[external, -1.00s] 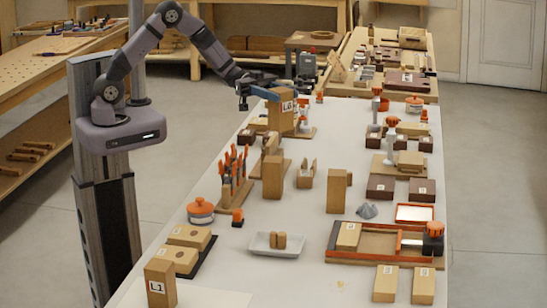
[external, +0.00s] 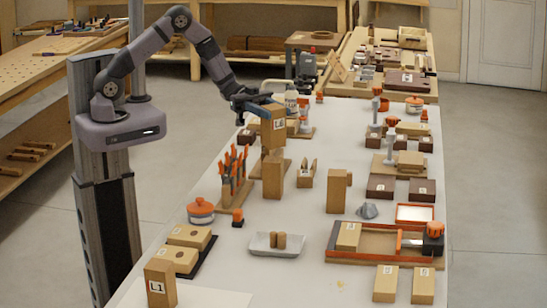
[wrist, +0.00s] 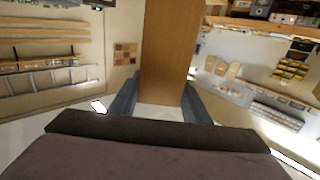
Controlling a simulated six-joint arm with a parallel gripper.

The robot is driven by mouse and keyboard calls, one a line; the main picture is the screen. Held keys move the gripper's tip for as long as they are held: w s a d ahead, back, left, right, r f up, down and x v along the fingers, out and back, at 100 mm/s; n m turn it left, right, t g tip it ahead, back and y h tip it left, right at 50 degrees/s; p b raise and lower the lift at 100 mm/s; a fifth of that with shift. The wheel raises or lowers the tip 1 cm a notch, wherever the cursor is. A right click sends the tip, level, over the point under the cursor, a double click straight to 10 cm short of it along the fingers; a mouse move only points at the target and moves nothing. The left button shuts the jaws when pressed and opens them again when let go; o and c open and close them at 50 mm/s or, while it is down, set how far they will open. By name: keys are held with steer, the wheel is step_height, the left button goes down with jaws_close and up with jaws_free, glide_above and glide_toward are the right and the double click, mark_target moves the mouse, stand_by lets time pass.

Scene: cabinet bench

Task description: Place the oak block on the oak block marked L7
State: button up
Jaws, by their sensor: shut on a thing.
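My gripper (external: 262,104) is shut on an oak block (external: 267,133), a tall pale block with a white label. The label's characters are too small to read surely. In the wrist view the block (wrist: 170,50) stands between my two fingers (wrist: 160,103). In the external view the held block appears just above a standing oak block (external: 272,178); I cannot tell whether they touch. Another standing oak block (external: 337,192) is to the right. A block marked L1 (external: 161,286) stands at the near left. I can read no L7 mark on any block.
A rack of orange-handled tools (external: 235,185) stands left of the standing block. A small slotted wooden piece (external: 306,175) is to its right.

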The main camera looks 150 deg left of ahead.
mark_target(273, 124)
steer(key=shift+f+p, duration=0.5)
steer(key=shift+f, duration=1.55)
steer(key=shift+f, duration=0.15)
steer(key=o, duration=1.3)
steer(key=shift+s, duration=0.15)
steer(key=s+b, duration=0.3)
steer(key=s, duration=0.8)
steer(key=shift+s+b, duration=0.3)
steer(key=shift+s, duration=0.1)
steer(key=shift+w, duration=0.1)
